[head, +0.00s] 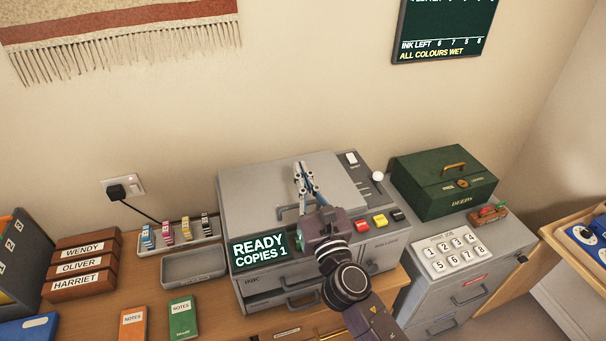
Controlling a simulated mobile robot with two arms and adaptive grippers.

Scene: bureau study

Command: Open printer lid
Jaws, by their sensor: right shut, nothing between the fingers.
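The grey printer (225,215) stands on the desk against the wall, with its flat lid (260,180) lying down on top. A dark bar handle (285,212) is at the lid's front edge, partly hidden by my right gripper. My right gripper (301,170) is shut and empty over the lid, its fingers pointing toward the wall. I cannot tell whether it touches the lid. A display (260,251) on the printer's front reads READY, COPIES 1. My left gripper is not in view.
Right of the printer, a green deeds box (440,188) sits on a grey cabinet with a number keypad (458,248). Left are an ink cartridge tray (180,247), an empty grey tray (193,266), stacked name boxes (82,262) and two notebooks (183,318).

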